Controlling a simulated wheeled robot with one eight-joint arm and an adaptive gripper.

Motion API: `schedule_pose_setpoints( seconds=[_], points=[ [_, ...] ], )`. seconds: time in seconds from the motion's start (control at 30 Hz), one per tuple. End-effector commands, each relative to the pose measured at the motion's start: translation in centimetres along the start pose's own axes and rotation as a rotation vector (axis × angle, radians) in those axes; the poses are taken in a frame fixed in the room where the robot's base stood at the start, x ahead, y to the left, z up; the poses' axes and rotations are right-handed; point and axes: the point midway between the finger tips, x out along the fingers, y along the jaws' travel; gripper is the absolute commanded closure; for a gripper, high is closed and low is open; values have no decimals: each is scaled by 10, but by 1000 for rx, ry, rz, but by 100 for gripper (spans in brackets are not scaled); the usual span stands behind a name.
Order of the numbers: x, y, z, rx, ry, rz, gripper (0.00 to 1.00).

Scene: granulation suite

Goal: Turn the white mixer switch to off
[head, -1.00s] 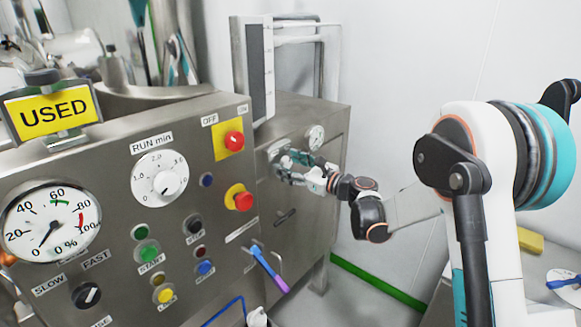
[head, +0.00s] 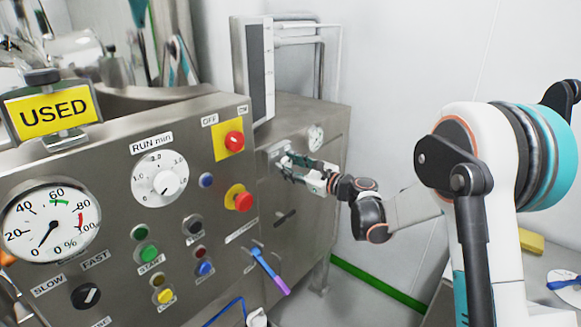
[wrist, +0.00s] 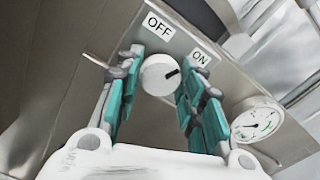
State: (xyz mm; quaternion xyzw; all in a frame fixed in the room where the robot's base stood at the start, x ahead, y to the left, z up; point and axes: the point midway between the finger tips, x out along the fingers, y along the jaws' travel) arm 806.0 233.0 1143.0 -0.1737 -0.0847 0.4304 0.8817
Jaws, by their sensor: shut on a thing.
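The white mixer switch (wrist: 155,80) is a round white knob with a black mark, on a steel panel below an OFF label (wrist: 157,25) and an ON label (wrist: 200,57). Its black mark points up and right, toward the ON side. My gripper (wrist: 160,72) has its teal fingers on both sides of the knob, shut on it. In the head view my gripper (head: 291,164) reaches the upper part of the right-hand cabinet, and its fingers hide most of the switch.
A round gauge (wrist: 257,122) sits right of the switch; a handle (head: 286,217) is below. The left panel carries a red button on yellow (head: 234,140), a run dial (head: 160,178), a USED sign (head: 52,112) and a blue-purple lever (head: 270,273).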

Motion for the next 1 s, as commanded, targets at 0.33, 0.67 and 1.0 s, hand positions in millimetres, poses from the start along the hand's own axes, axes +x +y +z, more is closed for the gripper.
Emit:
schedule_pose_setpoints(
  seconds=[0.33,0.67,1.0],
  points=[
    [0,1,0,-304,0,0,88],
    [0,1,-1,-609,0,1,88],
    [0,2,-1,-835,0,1,88]
  ],
)
